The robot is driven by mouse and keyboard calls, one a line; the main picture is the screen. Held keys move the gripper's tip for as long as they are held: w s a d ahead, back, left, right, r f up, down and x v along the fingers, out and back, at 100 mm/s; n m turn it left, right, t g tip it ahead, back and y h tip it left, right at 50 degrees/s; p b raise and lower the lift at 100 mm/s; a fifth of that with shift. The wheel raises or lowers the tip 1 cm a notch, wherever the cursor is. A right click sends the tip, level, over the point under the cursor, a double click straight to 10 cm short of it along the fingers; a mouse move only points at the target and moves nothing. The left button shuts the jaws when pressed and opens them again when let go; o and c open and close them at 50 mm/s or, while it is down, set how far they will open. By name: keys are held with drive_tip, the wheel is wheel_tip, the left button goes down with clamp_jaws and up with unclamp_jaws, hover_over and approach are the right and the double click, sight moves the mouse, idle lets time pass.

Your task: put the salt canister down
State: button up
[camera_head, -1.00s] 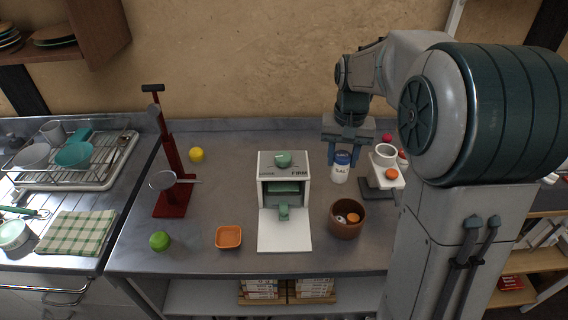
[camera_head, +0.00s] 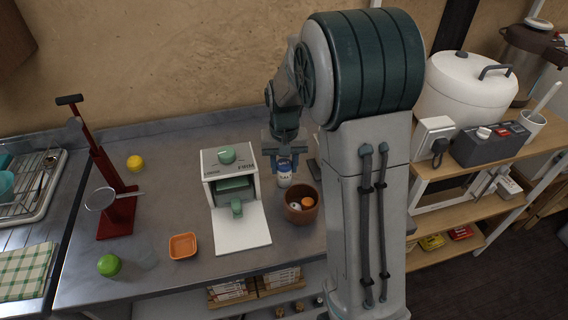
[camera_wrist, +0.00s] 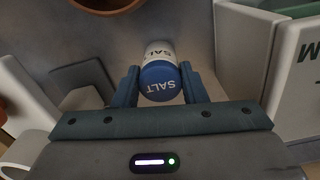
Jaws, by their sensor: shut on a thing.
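The salt canister (camera_head: 284,176) is white with a blue top and stands upright between the fingers of my gripper (camera_head: 285,160). In the wrist view the salt canister (camera_wrist: 157,58) shows its blue lid marked SALT, with a finger of my gripper (camera_wrist: 159,88) pressed on each side. The gripper is shut on it over the steel counter (camera_head: 165,210). The canister's base is partly hidden behind the brown pot in the head view, so I cannot tell whether it touches the counter.
A brown pot (camera_head: 301,213) holding small round things is close in front. An orange dish (camera_head: 183,246), a green lime (camera_head: 109,265) and a red stand (camera_head: 117,215) are further left.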

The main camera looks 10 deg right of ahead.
sight(284, 164)
drive_tip(key=o, duration=1)
drive_tip(key=shift+f, duration=0.1)
wheel_tip(284, 164, up, 12)
drive_tip(key=shift+s+f+n+t+p, duration=0.1)
drive_tip(key=shift+s+f+n+t, duration=0.3)
drive_tip(key=shift+s, duration=3)
drive_tip(key=shift+s+f+n+t+p, duration=0.15)
drive_tip(key=shift+s+t, duration=0.3)
drive_tip(key=shift+s, duration=3)
drive_tip(key=shift+s+f+n+t+p, duration=0.1)
drive_tip(key=shift+s+f+n+t, duration=0.3)
drive_tip(key=shift+s, duration=3)
drive_tip(key=shift+r, duration=0.1)
